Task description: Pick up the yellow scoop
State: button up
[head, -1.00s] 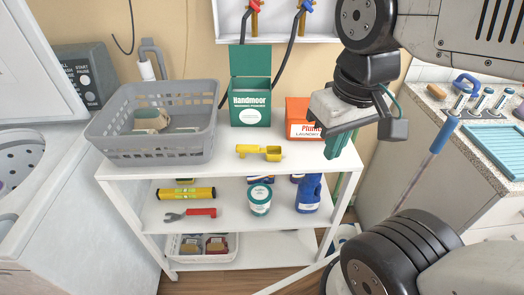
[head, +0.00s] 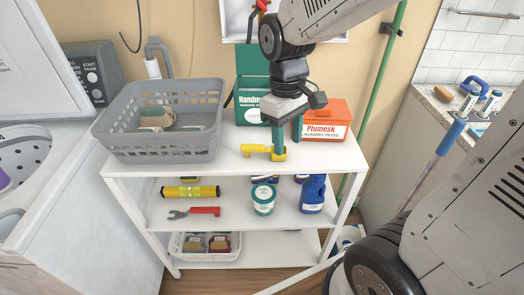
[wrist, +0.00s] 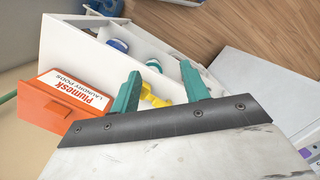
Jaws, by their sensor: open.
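The yellow scoop (head: 254,149) lies on the white shelf unit's top board, in front of the green box. Its handle points left and its cup is at the right. My gripper (head: 287,146) points down at the cup end, with its teal fingers apart and one finger in front of the cup. In the wrist view, the scoop (wrist: 152,97) shows between the open fingers, partly hidden by the left one. I cannot tell whether a finger touches it.
A grey basket (head: 160,150) stands left of the scoop on the top board. The green box (head: 252,112) and an orange laundry pods box (head: 327,122) stand close behind the gripper. Bare board lies in front and at the right.

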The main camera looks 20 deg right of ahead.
aim_at(260, 146)
jog(key=w+f+n, duration=0.1)
jog(key=w+n, duration=0.1)
jog(key=w, duration=0.2)
jog(key=w+a+f+n+t, duration=0.1)
jog(key=w+f+n, duration=0.1)
jog(key=w, duration=0.2)
jog(key=w+a+f+n, duration=0.1)
jog(key=w+f+n, duration=0.1)
jog(key=w+n, duration=0.1)
jog(key=shift+w+f, duration=0.15)
jog(key=shift+w, duration=0.25)
jog(key=shift+w+n+t, duration=0.15)
jog(key=shift+n+t, duration=0.15)
jog(key=shift+n, duration=0.1)
jog(key=shift+f+n, duration=0.3)
jog(key=shift+f, duration=0.2)
jog(key=f, duration=0.6)
jog(key=shift+w+d+f, duration=0.15)
jog(key=shift+d+f, duration=0.15)
jog(key=shift+f, duration=0.1)
jog(key=c, duration=1)
